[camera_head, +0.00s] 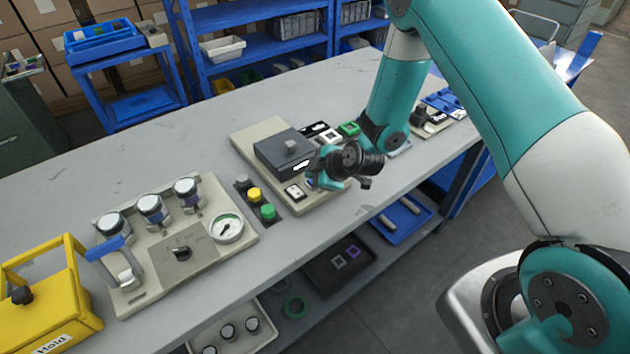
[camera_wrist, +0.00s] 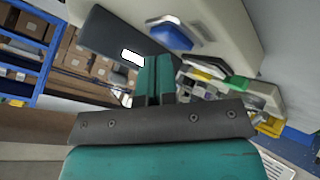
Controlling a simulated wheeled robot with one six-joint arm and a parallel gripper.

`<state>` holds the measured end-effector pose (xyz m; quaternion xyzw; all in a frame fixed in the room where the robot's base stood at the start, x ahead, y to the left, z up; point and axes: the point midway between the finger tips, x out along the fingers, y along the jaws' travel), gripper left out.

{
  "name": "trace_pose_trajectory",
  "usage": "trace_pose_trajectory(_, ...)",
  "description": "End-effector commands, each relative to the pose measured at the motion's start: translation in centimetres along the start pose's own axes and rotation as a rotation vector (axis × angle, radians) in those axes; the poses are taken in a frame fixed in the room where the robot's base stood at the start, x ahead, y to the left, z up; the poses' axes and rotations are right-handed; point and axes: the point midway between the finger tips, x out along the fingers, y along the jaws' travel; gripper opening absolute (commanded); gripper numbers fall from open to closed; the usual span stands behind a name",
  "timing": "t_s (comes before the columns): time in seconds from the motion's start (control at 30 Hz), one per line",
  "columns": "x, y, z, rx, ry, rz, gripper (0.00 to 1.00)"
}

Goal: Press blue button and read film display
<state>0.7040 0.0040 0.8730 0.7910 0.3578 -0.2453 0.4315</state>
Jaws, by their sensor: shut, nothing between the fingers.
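The film machine is a beige base (camera_head: 262,133) with a dark box (camera_head: 279,150) on it. A bright white panel (camera_head: 301,165) shows on the box front and also in the wrist view (camera_wrist: 132,57); its text is unreadable. A blue button (camera_wrist: 170,38) shows just beyond my fingertips in the wrist view. In the head view only a bit of blue (camera_head: 310,183) shows beside my gripper (camera_head: 317,174), which partly hides it. My gripper's teal fingers (camera_wrist: 158,66) are together and empty. I cannot tell whether they touch the button.
Black, yellow and green buttons (camera_head: 254,194) stand left of the base. A green-topped block (camera_head: 348,129) and other small parts lie behind my gripper.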

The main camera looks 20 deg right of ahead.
Motion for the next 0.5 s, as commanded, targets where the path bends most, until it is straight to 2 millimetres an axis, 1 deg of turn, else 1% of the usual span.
trace_pose_trajectory(0.5, 0.32, -0.23, 0.23, 0.000, 0.000, 0.000, 0.00)
